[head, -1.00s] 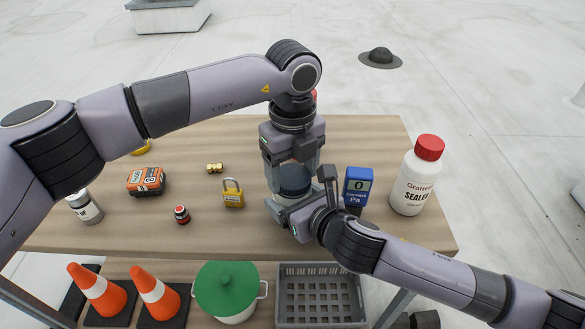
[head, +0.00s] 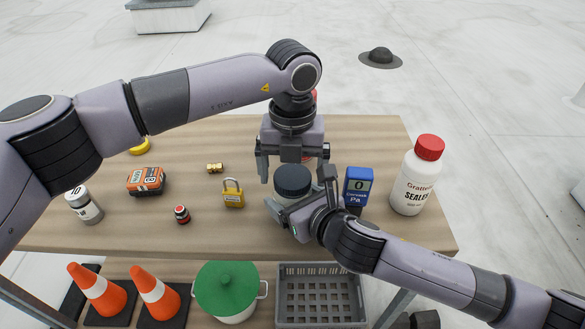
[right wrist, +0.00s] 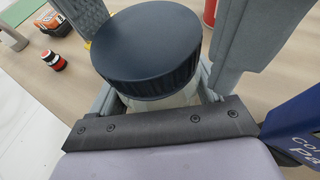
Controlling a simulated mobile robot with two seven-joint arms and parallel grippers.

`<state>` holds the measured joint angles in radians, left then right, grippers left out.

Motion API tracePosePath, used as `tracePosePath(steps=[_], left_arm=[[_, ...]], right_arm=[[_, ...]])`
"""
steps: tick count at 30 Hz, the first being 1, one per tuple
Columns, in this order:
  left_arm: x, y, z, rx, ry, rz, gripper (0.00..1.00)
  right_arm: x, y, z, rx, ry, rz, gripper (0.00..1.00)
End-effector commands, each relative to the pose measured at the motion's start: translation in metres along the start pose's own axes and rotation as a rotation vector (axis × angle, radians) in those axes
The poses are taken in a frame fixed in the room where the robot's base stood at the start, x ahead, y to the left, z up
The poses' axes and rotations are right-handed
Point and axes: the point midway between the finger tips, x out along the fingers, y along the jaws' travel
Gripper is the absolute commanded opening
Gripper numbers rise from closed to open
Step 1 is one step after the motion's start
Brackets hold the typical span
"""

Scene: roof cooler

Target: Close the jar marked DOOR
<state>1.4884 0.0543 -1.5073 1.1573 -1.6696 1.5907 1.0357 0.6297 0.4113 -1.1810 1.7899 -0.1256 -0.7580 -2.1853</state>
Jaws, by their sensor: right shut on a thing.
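A clear jar (right wrist: 165,101) with a dark ribbed lid (head: 292,180) stands upright on the bench. The lid sits on its mouth; I cannot tell how tight it is. No DOOR marking is readable from here. My right gripper (head: 301,190) is shut on the jar's body below the lid; its two fingers flank the jar in the right wrist view. My left gripper (head: 293,168) points down just above the lid, fingers spread wide and empty.
A yellow padlock (head: 233,196), a small red-and-black item (head: 181,215), brass fitting (head: 215,168), orange tape measure (head: 146,181) and small canister (head: 83,206) lie left. A red item behind my left gripper is mostly hidden.

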Motion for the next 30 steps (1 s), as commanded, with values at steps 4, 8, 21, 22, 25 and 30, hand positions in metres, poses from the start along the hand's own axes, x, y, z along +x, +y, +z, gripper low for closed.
tracePosePath(steps=[4, 8, 21, 22, 25, 30], left_arm=[[0.0, 0.0, 0.0, 0.0, 0.0, 0.001, 0.95], [-0.004, 0.0, 0.0, -0.001, -0.001, 0.0, 0.95], [-0.045, 0.0, 0.0, -0.001, 0.001, 0.0, 0.95], [-0.045, 0.0, 0.0, -0.001, 0.001, 0.0, 0.95], [-0.045, 0.0, 0.0, -0.001, 0.001, 0.0, 0.95], [-0.048, 0.0, 0.0, -0.033, 0.0, 0.0, 0.92]], right_arm=[[0.0, 0.0, -0.001, 0.0, 0.001, 0.0, 0.0], [0.0, 0.0, -0.001, 0.0, 0.001, 0.0, 0.0], [0.0, 0.0, -0.001, 0.0, 0.001, 0.0, 0.0], [0.0, 0.0, -0.001, 0.0, 0.001, 0.0, 0.0], [0.0, 0.0, -0.001, 0.0, 0.001, 0.0, 0.0], [0.0, 0.0, -0.001, 0.0, 0.001, 0.0, 0.0]])
